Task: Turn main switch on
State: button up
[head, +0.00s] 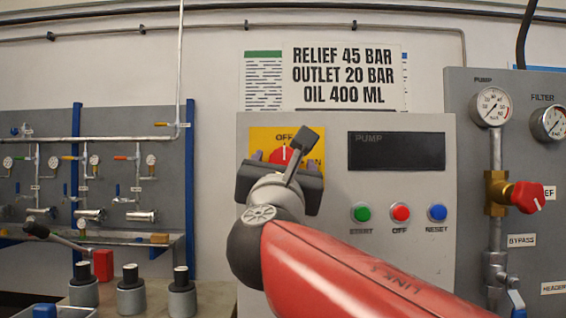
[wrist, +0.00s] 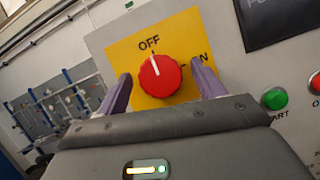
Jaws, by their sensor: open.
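The main switch (wrist: 160,76) is a round red knob with a white pointer line on a yellow plate (wrist: 125,52). Its pointer is at OFF, at the top of the plate; ON is marked to the right. In the head view the red knob (head: 281,155) shows partly, behind my gripper and wrist. My gripper (wrist: 163,80) is open, with one purple finger on each side of the knob in the wrist view. I cannot tell whether the fingers touch the knob.
Right of the switch on the grey panel are a dark PUMP display (head: 396,152) and green (head: 361,212), red (head: 400,212) and blue (head: 437,212) buttons. Gauges and a red-handled valve (head: 525,197) are farther right. A bench with vessels (head: 131,292) is at lower left.

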jog(key=c, duration=1)
jog(key=shift+m, duration=0.3)
jog(key=m+g+h+b, duration=0.1)
jog(key=m+h, duration=0.1)
jog(key=m, duration=0.3)
jog(key=shift+f+h+b, duration=0.1)
jog(key=shift+h+b, duration=0.3)
jog(key=m+g+h, duration=0.1)
jog(key=m, duration=0.4)
jog(key=shift+a+r+m+g+h, duration=0.15)
jog(key=shift+r+m+g+h, duration=0.05)
jog(key=shift+m+g+h, duration=0.2)
jog(key=m+g, duration=0.1)
jog(key=m, duration=0.1)
jog(key=m+p, duration=0.1)
jog(key=m, duration=0.2)
jog(key=shift+r+g+h, duration=0.1)
jog(key=shift+g+h, duration=0.3)
jog(key=m+g, duration=0.1)
jog(key=m, duration=0.3)
jog(key=shift+m+g+y+p, duration=0.4)
